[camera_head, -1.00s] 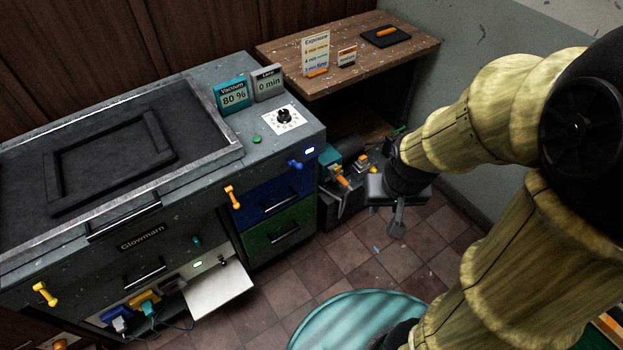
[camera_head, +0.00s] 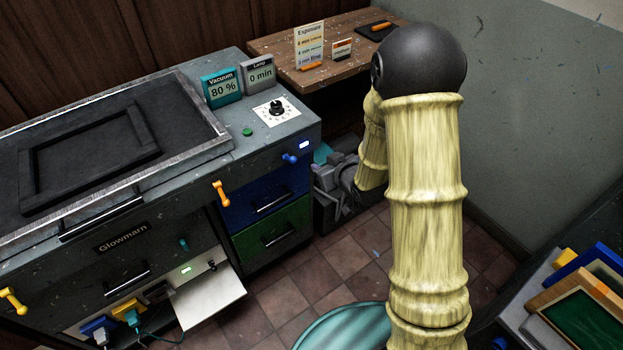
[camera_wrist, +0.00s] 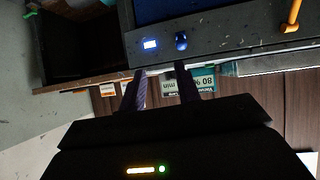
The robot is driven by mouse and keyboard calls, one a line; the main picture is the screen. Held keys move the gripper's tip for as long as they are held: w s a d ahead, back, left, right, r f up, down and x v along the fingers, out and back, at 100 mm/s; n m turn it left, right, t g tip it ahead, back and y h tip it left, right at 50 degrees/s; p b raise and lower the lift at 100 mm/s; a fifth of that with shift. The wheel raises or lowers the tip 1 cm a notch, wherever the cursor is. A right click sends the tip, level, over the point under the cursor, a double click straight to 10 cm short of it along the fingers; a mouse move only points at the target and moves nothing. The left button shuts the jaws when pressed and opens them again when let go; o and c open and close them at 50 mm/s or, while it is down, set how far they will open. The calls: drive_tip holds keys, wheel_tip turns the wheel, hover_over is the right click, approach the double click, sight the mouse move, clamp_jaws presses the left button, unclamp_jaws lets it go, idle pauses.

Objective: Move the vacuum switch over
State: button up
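No label marks the vacuum switch, so I cannot tell for sure which control it is. A blue toggle (camera_head: 290,158) sits beside a lit white indicator (camera_head: 304,145) on the cabinet's right front. The blue toggle also shows in the wrist view (camera_wrist: 182,41). A small teal knob (camera_head: 184,243) is lower on the front. The teal vacuum display (camera_head: 222,88) reads 80 %. My gripper (camera_wrist: 160,70) is open and empty, its two fingers apart, pointing toward the cabinet front below the blue toggle in the wrist picture. In the head view my arm hides its fingers.
An orange lever (camera_head: 221,193) and a yellow lever (camera_head: 12,300) stick out of the front. An open white flap (camera_head: 208,300) juts out low. A dial (camera_head: 277,109) and green button (camera_head: 248,132) are on top. A wooden shelf (camera_head: 300,72) stands behind.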

sight(296, 162)
drive_tip(key=a+f+y, duration=0.1)
drive_tip(key=a, duration=0.1)
drive_tip(key=a+f+n+y+b, duration=0.1)
drive_tip(key=shift+w+a+f+t+y, duration=0.25)
drive_tip(key=shift+w+f+t+y, duration=0.05)
drive_tip(key=shift+w+f+t, duration=0.1)
drive_tip(key=x, duration=0.8)
drive_tip(key=shift+b, duration=0.35)
drive_tip(key=c, duration=0.5)
drive_tip(key=shift+f, duration=0.1)
